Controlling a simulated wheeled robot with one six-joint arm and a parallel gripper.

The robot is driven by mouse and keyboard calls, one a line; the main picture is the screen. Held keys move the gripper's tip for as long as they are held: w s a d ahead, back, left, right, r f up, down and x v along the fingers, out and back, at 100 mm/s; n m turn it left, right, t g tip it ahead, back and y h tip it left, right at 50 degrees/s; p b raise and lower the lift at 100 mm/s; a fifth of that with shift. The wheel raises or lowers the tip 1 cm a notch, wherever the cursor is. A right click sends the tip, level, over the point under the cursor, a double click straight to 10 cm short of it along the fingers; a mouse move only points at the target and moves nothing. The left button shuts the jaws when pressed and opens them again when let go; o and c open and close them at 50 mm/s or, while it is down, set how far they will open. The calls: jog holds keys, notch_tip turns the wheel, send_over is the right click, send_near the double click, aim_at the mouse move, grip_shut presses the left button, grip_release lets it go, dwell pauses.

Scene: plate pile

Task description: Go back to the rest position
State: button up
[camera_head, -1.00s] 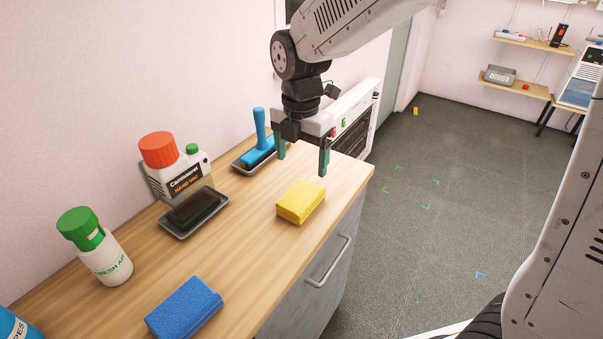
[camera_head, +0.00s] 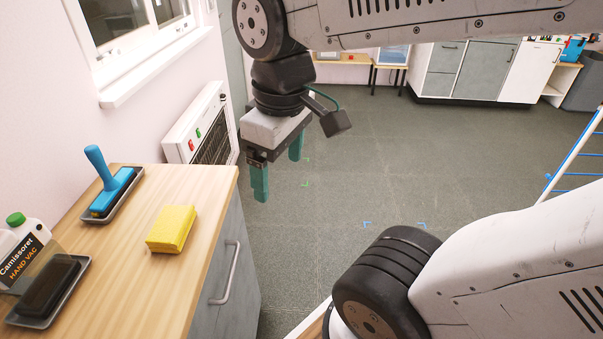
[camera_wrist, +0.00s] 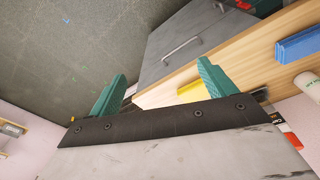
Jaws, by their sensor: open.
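My gripper (camera_head: 279,174) is open and empty in the head view. Its green fingers hang apart over the floor, just right of the counter's edge. In the wrist view my gripper (camera_wrist: 160,90) also shows its two green fingers spread, with nothing gripped between them. A yellow sponge (camera_head: 171,229) lies on the wooden counter (camera_head: 135,270), left of the gripper and apart from it. The sponge shows in the wrist view (camera_wrist: 192,92), partly hidden by a finger.
A blue-handled tool (camera_head: 108,183) rests in a dark tray on the counter. A blue sponge (camera_wrist: 300,45) lies on the counter. A white heater (camera_head: 203,125) stands by the wall. The grey floor (camera_head: 360,170) is largely clear.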

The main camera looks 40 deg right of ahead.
jog(key=s+m, duration=0.1)
jog(key=s+d+m, duration=0.1)
jog(key=s+m, duration=0.1)
jog(key=m, duration=0.1)
jog(key=shift+s+d+f, duration=0.2)
jog(key=shift+s+f, duration=0.2)
dwell(0.8)
